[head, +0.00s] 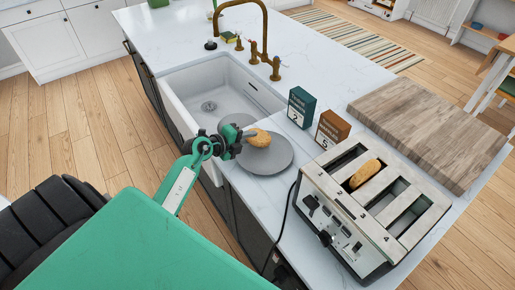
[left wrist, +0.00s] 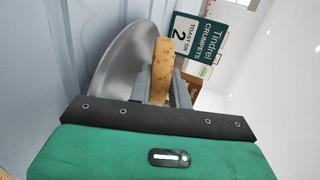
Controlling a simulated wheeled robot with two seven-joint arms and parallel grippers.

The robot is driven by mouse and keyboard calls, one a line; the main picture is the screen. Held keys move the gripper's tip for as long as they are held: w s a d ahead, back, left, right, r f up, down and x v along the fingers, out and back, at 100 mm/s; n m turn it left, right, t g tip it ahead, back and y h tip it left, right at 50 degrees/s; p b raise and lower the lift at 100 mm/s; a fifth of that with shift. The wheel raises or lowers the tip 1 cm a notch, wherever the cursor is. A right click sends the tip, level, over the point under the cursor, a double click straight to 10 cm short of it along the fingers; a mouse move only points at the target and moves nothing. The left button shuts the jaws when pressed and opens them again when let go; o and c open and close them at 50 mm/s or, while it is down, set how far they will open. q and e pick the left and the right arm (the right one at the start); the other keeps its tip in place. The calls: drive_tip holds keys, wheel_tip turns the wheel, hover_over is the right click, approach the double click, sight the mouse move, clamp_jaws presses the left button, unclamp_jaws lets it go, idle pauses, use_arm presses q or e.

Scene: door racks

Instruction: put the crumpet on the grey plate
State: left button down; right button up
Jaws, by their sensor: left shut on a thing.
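The crumpet (head: 259,138) is round and golden brown. My left gripper (head: 243,138) is shut on it and holds it over the grey plate (head: 267,160), which lies on the white counter right of the sink. I cannot tell whether the crumpet touches the plate. In the left wrist view, the crumpet (left wrist: 162,66) stands edge-on between the fingers (left wrist: 160,88), with the grey plate (left wrist: 122,55) beside and behind it. My right gripper is not in view.
Another grey round dish (head: 238,120) shows behind the gripper, by the sink (head: 215,85). A green box (head: 300,107) and a brown box (head: 331,130) stand beyond the plate. A four-slot toaster (head: 372,212) holds a bread item (head: 364,174); a wooden board (head: 430,132) lies behind it.

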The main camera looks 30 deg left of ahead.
use_arm(q)
drive_tip(key=shift+f, duration=0.55)
drive_tip(key=c, duration=1.5)
unclamp_jaws()
drive_tip(key=shift+o, duration=0.2)
drive_tip(key=p+v, duration=0.3)
drive_tip(key=v, duration=0.3)
drive_tip(key=shift+s+a+r+p, duration=0.1)
drive_tip(key=shift+s+r+p, duration=0.1)
drive_tip(key=shift+p, duration=0.2)
drive_tip(key=shift+v, duration=0.8)
drive_tip(key=shift+f, duration=0.2)
wheel_tip(320, 180, up, 7)
drive_tip(key=s+p, duration=0.2)
drive_tip(key=p, duration=0.6)
drive_tip(key=shift+s+a+p, duration=0.3)
drive_tip(key=shift+s+a, duration=0.05)
drive_tip(key=shift+a, duration=0.1)
